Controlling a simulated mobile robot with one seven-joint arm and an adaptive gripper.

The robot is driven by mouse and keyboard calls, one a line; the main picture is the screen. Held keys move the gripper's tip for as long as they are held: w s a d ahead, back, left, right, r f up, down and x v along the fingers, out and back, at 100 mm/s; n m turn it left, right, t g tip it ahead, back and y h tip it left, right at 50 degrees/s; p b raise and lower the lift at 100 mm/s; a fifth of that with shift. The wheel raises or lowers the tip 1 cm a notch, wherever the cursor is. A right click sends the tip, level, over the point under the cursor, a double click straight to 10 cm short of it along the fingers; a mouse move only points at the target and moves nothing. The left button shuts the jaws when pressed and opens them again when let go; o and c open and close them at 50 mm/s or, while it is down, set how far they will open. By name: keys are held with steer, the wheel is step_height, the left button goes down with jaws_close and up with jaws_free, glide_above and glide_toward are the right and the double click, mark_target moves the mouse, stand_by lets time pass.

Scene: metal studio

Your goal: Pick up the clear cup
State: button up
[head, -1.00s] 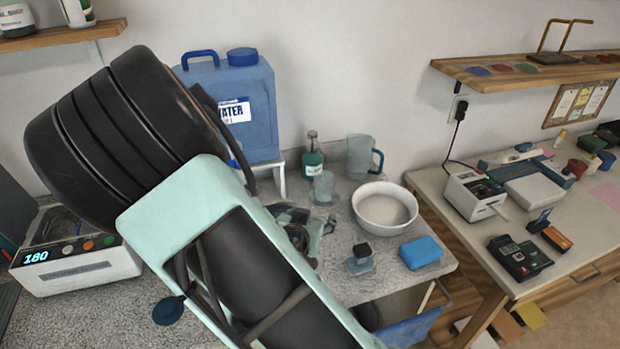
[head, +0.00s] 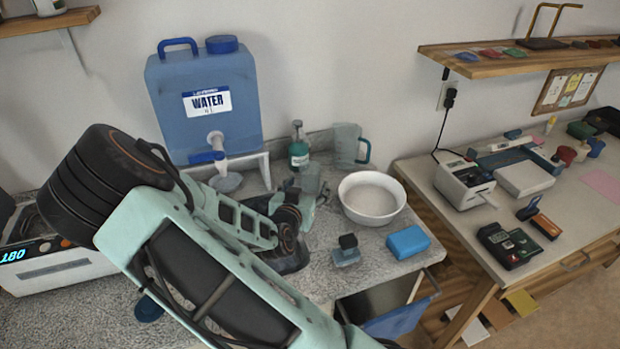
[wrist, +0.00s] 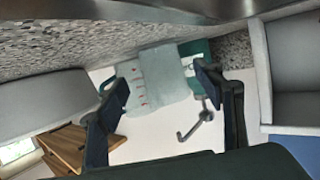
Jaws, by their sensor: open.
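The clear cup (head: 311,177) stands on the speckled counter, just in front of a green pump bottle (head: 299,153). In the wrist view the cup (wrist: 160,76) appears translucent with red marks, seen upside down between the two fingers and covering part of the bottle (wrist: 197,52). My gripper (head: 298,197) is open at the near side of the cup and partly hides its lower part. The fingers also show in the wrist view (wrist: 164,86), apart and with no clear grip on the cup. I cannot tell whether they touch it.
A clear jug (head: 346,145) with a teal handle stands behind. A white bowl (head: 372,218) is to the right. A blue sponge (head: 408,242) and a small black-topped item (head: 346,253) lie nearer. A blue water container (head: 205,115) on a white stand is at the left.

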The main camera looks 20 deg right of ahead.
mark_target(307, 174)
steer(key=x, duration=0.3)
steer(key=shift+w+f, duration=0.15)
steer(key=shift+w, duration=0.1)
steer(key=c, duration=1.3)
steer(key=shift+r, duration=0.25)
steer(key=shift+r, duration=1.45)
steer(key=s+a, duration=0.3)
steer(key=s, duration=0.1)
steer(key=s+a, duration=0.2)
steer(key=s, duration=0.2)
steer(key=s+a, duration=0.3)
steer(key=s, duration=0.1)
steer(key=shift+s+a+r+b, duration=0.1)
steer(key=shift+s+a+b, duration=0.25)
steer(key=shift+s+b, duration=0.05)
steer(key=shift+s+a+p, duration=0.65)
steer(key=shift+s+p, duration=0.3)
steer(key=shift+p, duration=0.7)
steer(key=shift+s, duration=0.15)
